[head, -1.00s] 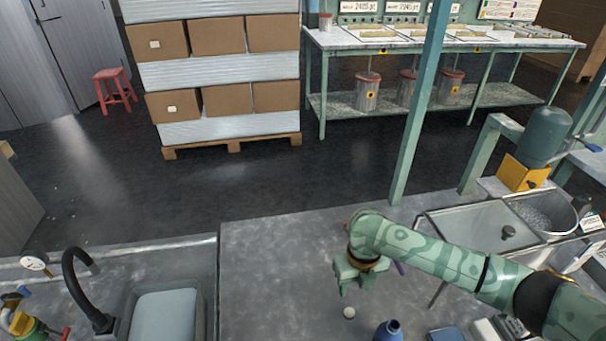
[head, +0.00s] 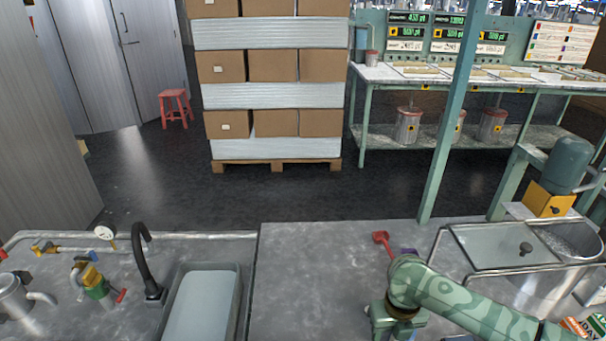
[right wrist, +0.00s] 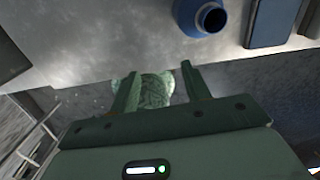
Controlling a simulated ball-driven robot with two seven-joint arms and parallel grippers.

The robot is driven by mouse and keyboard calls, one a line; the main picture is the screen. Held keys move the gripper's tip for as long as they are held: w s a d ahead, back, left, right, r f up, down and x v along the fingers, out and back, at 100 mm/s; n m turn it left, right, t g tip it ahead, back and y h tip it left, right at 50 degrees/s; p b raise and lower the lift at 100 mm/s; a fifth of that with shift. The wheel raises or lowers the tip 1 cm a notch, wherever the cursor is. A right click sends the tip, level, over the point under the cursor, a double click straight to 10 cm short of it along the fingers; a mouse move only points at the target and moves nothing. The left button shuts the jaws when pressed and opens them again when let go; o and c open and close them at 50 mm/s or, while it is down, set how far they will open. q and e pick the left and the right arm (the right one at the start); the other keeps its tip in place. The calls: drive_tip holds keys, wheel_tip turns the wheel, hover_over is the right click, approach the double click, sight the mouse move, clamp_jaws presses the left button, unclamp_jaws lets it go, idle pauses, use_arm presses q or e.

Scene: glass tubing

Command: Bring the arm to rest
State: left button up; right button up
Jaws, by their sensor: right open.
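My right arm (head: 455,298) is green and patterned and comes in from the lower right in the head view. My right gripper points down over the grey bench (head: 310,285). Its fingers are cut off by the bottom edge there. In the right wrist view my right gripper (right wrist: 158,80) shows two fingers spread apart, with nothing held between them. A blue bottle (right wrist: 207,17) with an open mouth stands apart from the fingers, near the top of that view. My left gripper is in neither view.
A red-handled tool (head: 382,240) lies on the bench behind my right arm. A tank with a flat lid (head: 505,248) stands to the right. A sink basin (head: 205,305) and black faucet (head: 145,265) are at the left. A green post (head: 450,130) rises at the bench's back edge.

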drive_tip(key=s+a+m+t+y, duration=0.2)
drive_tip(key=s+a+m+t, duration=0.2)
drive_tip(key=s+a+m, duration=0.6)
drive_tip(key=s+d+r+m+t+h, duration=0.1)
drive_tip(key=s+d+r+m+h, duration=0.1)
drive_tip(key=s+d+m, duration=0.35)
drive_tip(key=s+d+r+m+h, duration=0.2)
drive_tip(key=d+m, duration=0.5)
drive_tip(key=d, duration=0.1)
drive_tip(key=s+d+r+m+t+h, duration=0.1)
drive_tip(key=s+d+r+m+h, duration=0.15)
drive_tip(key=d+m, duration=0.45)
drive_tip(key=s+a+f+g+y, duration=0.1)
drive_tip(key=s+a+f, duration=0.15)
drive_tip(key=f, duration=0.65)
drive_tip(key=s+a+f+g+y, duration=0.1)
drive_tip(key=s+f, duration=0.2)
drive_tip(key=f, duration=0.7)
drive_tip(key=s+a+f+g+y, duration=0.1)
drive_tip(key=s+f, duration=0.1)
drive_tip(key=f, duration=0.7)
drive_tip(key=s+f+m+g, duration=0.1)
drive_tip(key=s+f+m, duration=0.1)
drive_tip(key=s+f, duration=0.4)
drive_tip(key=s+f+m+g+y, duration=0.1)
drive_tip(key=s+f, duration=0.5)
drive_tip(key=s, duration=0.7)
drive_tip(key=shift+f+m+g, duration=0.3)
drive_tip(key=shift+m, duration=0.05)
